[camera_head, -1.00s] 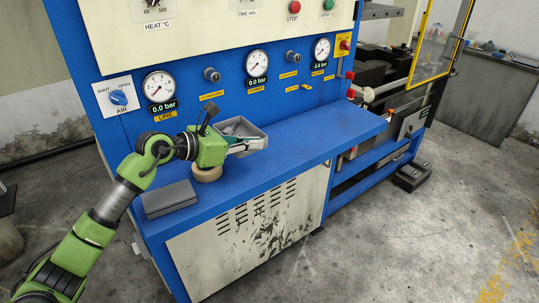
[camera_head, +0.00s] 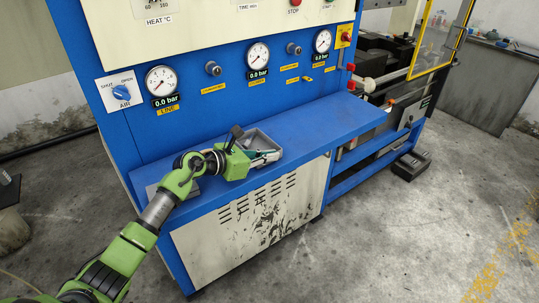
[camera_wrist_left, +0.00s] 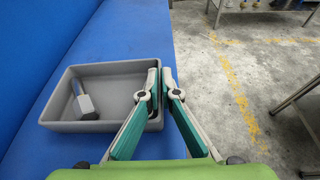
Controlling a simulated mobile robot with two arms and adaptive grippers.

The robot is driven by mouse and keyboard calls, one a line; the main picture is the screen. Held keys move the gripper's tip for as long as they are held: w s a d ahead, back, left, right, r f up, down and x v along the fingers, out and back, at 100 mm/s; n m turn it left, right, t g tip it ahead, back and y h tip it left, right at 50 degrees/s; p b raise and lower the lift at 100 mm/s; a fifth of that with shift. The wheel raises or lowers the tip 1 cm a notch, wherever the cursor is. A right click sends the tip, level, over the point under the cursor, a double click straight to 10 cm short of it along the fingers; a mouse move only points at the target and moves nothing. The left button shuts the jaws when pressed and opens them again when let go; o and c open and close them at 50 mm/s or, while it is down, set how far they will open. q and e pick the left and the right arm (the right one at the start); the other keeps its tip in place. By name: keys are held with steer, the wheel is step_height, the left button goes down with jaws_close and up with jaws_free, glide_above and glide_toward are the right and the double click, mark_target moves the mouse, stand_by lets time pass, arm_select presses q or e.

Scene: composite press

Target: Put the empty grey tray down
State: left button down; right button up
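The grey tray (camera_head: 262,138) is a shallow open box over the blue bench top, near its front edge. It also shows in the left wrist view (camera_wrist_left: 62,126). My left gripper (camera_head: 266,157) is shut on the tray's near side wall, with one teal-padded finger on each side of it (camera_wrist_left: 160,82). A small grey piece with a block-like head (camera_wrist_left: 84,102) shows inside the tray, so it does not look empty. I cannot tell whether the tray's underside touches the bench. My right gripper is not in view.
The blue bench top (camera_head: 325,122) is clear to the right of the tray. A grey flat block (camera_head: 153,191) lies at the left end, partly behind my left arm. The blue panel with gauges (camera_head: 257,57) rises behind. Concrete floor lies beyond the front edge.

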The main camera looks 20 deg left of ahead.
arm_select(q)
steer(key=shift+f, duration=0.15)
steer(key=c, duration=2.3)
jaws_free()
steer(key=shift+s+a+r, duration=0.1)
steer(key=shift+r, duration=0.1)
steer(key=b+v, duration=0.2)
steer(key=v, duration=0.8)
steer(key=shift+s+a, duration=0.2)
steer(key=shift+s, duration=0.1)
steer(key=shift+s+a+r+b, duration=0.25)
steer(key=shift+s+r+b, duration=0.1)
steer(key=shift+s, duration=0.1)
